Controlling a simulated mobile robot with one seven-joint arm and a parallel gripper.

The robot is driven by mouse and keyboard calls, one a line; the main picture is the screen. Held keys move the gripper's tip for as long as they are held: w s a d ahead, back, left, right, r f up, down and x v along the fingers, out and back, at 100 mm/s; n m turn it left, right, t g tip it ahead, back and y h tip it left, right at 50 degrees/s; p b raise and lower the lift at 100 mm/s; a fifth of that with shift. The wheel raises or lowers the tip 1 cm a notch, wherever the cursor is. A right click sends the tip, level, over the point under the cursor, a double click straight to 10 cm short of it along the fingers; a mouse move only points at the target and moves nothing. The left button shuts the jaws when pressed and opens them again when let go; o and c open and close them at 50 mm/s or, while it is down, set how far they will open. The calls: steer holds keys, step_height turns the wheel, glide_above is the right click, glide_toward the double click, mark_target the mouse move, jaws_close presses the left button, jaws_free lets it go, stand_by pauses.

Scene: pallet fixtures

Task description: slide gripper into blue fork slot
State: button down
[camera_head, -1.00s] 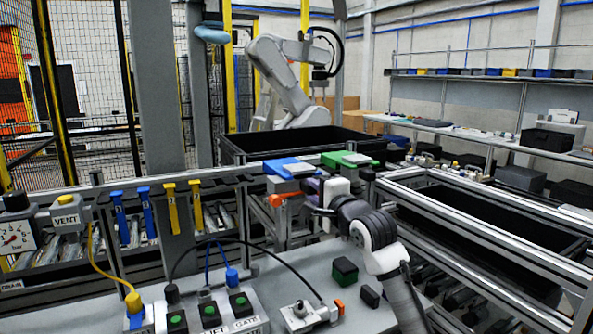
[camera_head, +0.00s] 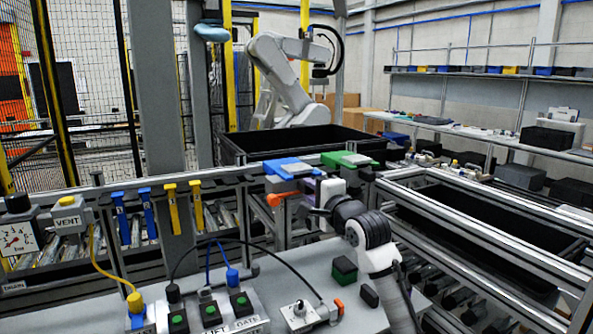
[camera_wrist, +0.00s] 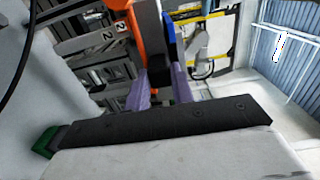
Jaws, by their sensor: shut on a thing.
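The blue fixture (camera_head: 287,168) sits on the rail beyond the work surface, with a grey block on it. An orange lever (camera_head: 283,198) sticks out below it towards the left. My gripper (camera_head: 308,188) is at the lever's right end, just below and right of the blue fixture. In the wrist view, the purple fingers of my gripper (camera_wrist: 160,88) are close together, with the orange lever (camera_wrist: 151,35) and a blue part (camera_wrist: 170,38) directly beyond. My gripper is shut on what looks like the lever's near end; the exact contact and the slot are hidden.
A green fixture (camera_head: 349,159) stands right beside the blue one. Blue and yellow hanging handles (camera_head: 171,209) line the rail at left. A black bin (camera_head: 233,147) stands behind.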

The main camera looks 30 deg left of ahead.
steer(key=shift+r, duration=0.15)
steer(key=c, duration=1.2)
jaws_free()
steer(key=shift+o, duration=0.4)
steer(key=shift+d+f, duration=0.1)
steer(key=shift+f, duration=0.1)
steer(key=b+v, duration=0.4)
steer(key=v, duration=0.9)
steer(key=shift+s+d+b, duration=0.25)
steer(key=shift+b, duration=0.1)
steer(key=shift+r, duration=0.1)
